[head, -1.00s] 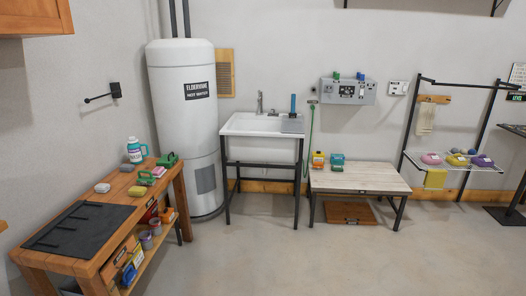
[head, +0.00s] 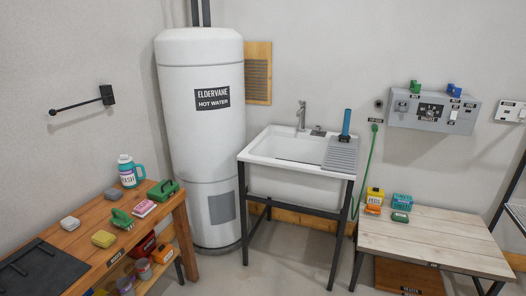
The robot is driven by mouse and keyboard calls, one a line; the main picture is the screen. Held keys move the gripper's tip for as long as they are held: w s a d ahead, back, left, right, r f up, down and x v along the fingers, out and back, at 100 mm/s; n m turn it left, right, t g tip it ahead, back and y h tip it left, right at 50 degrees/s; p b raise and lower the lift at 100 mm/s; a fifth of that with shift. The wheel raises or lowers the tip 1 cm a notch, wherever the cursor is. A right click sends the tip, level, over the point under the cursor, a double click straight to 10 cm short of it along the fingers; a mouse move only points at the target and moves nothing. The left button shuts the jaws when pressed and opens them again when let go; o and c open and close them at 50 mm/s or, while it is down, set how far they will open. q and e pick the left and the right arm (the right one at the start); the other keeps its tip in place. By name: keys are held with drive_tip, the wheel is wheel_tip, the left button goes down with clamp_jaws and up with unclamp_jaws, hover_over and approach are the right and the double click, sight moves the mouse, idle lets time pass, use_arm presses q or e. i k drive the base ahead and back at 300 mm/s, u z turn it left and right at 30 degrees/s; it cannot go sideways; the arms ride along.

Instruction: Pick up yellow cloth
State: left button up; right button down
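No yellow cloth can be made out for certain now. A small yellow block (head: 103,239), perhaps a sponge, lies on the wooden bench (head: 78,228) at the left. The glass shelf at the right, where a yellow piece hung a second ago, is almost wholly outside the picture. Neither of my grippers shows.
A white sink (head: 262,150) on dark legs stands in the middle, beside the water heater (head: 200,130). Bare floor (head: 290,262) shows around the sink's legs.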

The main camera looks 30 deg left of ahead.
sight(104, 239)
drive_tip(key=u, duration=0.35)
drive_tip(key=i, duration=1.9)
drive_tip(key=u, duration=2)
drive_tip(key=i, duration=1.1)
drive_tip(key=u, duration=0.95)
